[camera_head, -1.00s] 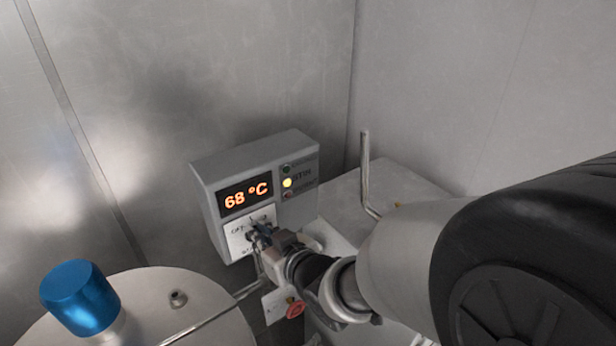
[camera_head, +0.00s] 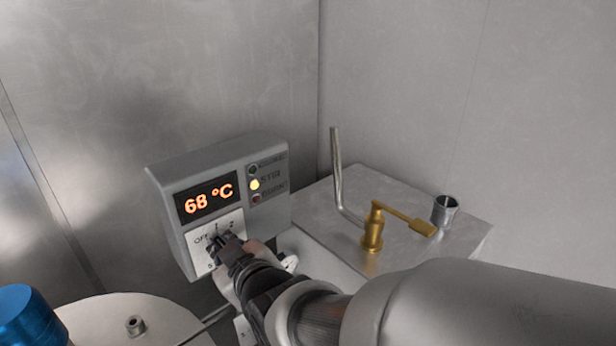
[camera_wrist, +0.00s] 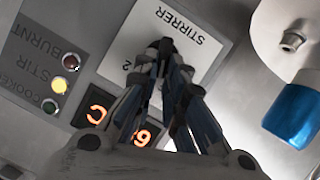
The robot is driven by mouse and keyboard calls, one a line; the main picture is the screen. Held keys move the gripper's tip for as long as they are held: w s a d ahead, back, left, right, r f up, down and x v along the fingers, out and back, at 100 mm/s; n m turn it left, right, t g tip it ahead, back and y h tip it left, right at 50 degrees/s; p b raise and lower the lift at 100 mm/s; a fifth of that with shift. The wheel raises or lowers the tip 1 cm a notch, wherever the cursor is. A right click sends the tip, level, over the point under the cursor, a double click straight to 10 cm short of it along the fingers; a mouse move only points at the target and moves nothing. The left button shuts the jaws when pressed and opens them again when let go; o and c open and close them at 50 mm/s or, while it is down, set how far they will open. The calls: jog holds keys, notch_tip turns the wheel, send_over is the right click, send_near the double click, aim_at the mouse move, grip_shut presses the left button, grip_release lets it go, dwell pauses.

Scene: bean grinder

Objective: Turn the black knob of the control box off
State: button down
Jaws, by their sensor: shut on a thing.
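The grey control box (camera_head: 165,215) stands against the metal wall. Its orange display (camera_head: 208,200) reads 68 °C, and the yellow lamp (camera_head: 254,184) beside STIR is lit; this lamp also shows in the wrist view (camera_wrist: 58,86). The white dial plate (camera_head: 203,228) shows OFF, 1 and 2 in the head view, and it shows STIRRER in the wrist view (camera_wrist: 195,35). My gripper (camera_head: 224,245) is at this plate, shut on the black knob, with its fingertips also in the wrist view (camera_wrist: 168,50). The fingers mostly hide the knob, so its pointing direction cannot be told.
A metal-topped unit (camera_head: 310,215) with a bent rod (camera_head: 337,175), a brass lever valve (camera_head: 372,230) and a short steel cup (camera_head: 444,212) stands to the right. A round metal lid (camera_head: 100,318) and a blue knob (camera_head: 28,318) are at the lower left.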

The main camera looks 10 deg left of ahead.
jog(key=shift+s+a+f+n+t+h, duration=0.15)
jog(key=shift+s+n+t+h, duration=0.1)
jog(key=shift+n+t, duration=0.5)
jog(key=shift+s+a+f+n+t+h, duration=0.15)
jog(key=shift+n+t+h, duration=0.15)
jog(key=shift+n, duration=0.75)
jog(key=shift+p, duration=0.3)
jog(key=c, duration=1.7)
grip_release()
jog(key=shift+o, duration=0.2)
notch_tip(320, 180, up, 10)
